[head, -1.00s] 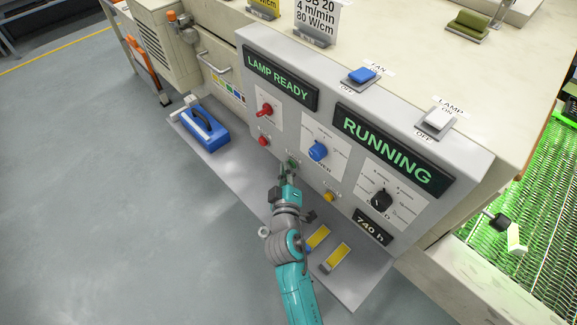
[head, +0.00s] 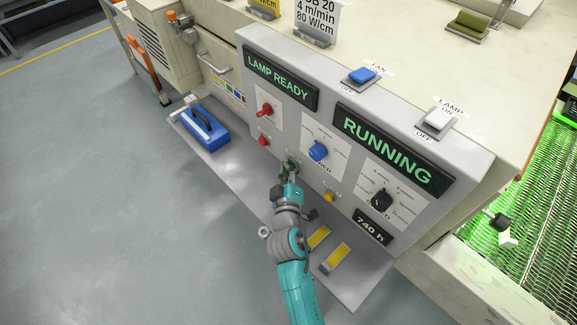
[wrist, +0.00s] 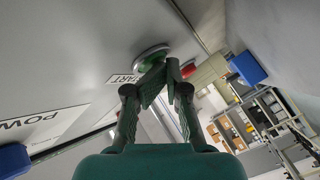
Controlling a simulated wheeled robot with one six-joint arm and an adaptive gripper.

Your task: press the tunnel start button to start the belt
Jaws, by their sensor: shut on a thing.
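The green start button (wrist: 153,59) is on the front of the grey control panel (head: 270,125), beside a START label (wrist: 123,78) in the wrist view. My gripper (head: 289,170) reaches the panel at this button, with its fingertips (wrist: 163,68) drawn together at the button's face. The fingertips cover part of the button, and I cannot see how far in it sits. The belt (head: 535,190) lies under green light at the right. The panel displays read LAMP READY (head: 278,78) and RUNNING (head: 388,148).
A red button (head: 264,141) is left of the green one, with a blue knob (head: 318,151) to its right and a yellow button (head: 329,197) lower right. A blue tool (head: 206,132) and yellow-topped pieces (head: 337,257) lie on the shelf below the panel.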

